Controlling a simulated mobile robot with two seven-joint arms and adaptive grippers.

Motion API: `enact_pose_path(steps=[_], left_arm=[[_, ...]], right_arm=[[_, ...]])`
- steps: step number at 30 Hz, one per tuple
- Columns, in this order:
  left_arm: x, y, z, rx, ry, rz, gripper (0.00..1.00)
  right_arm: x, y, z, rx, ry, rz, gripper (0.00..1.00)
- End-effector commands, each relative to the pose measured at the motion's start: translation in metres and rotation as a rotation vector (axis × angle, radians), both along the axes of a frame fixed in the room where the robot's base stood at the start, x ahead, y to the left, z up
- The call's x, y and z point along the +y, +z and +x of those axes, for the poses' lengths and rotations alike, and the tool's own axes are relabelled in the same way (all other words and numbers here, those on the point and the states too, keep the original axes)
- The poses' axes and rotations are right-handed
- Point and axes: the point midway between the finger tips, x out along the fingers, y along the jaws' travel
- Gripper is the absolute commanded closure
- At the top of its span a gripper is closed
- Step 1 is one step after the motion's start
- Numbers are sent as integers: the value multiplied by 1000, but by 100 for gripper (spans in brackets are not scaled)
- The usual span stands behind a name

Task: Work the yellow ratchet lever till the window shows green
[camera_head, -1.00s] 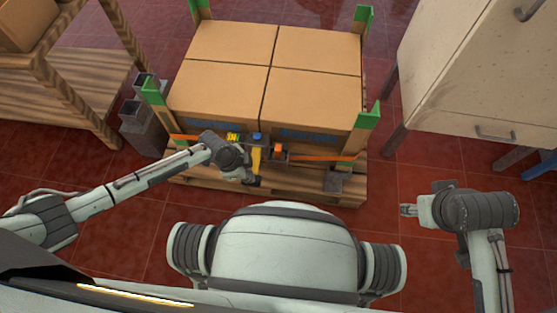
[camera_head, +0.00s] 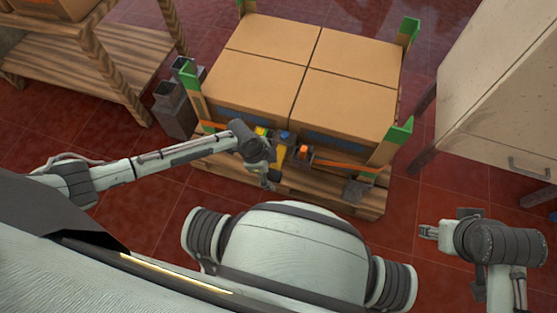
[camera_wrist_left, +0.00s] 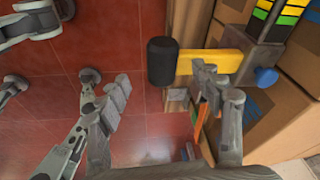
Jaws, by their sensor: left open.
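The yellow ratchet lever (camera_head: 279,156) sits at the front of the strapped box stack. In the left wrist view the yellow lever (camera_wrist_left: 212,62) runs sideways and ends in a black grip (camera_wrist_left: 162,62). My left gripper (camera_head: 269,180) is at the lever's near end. In its wrist view the left gripper (camera_wrist_left: 160,95) is open, one finger left of the grip, the other overlapping the yellow bar in the picture; contact is unclear. The window (camera_wrist_left: 277,14) shows yellow and green bands, cut by the frame edge; its reading is unclear. My right gripper (camera_head: 429,231) is away at right, its jaws too small to judge.
Cardboard boxes (camera_head: 345,90) stand on a wooden pallet (camera_head: 325,192) with green-tipped corner posts. An orange strap (camera_head: 345,167) crosses their front. A blue knob (camera_wrist_left: 267,77) is beside the lever. A shelf (camera_head: 95,75) is left, a cabinet (camera_head: 503,95) right.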

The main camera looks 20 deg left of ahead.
Motion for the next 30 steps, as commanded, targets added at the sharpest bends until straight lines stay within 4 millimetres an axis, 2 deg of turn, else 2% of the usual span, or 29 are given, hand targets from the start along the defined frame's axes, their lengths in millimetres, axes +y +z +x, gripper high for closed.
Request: enact_pose_path(steps=[11,30], left_arm=[[0,6,1,-2,0,-1,31],[0,71,1,-2,-1,0,31]], right_arm=[[0,0,0,0,0,0,52],[0,0,0,0,0,0,52]])
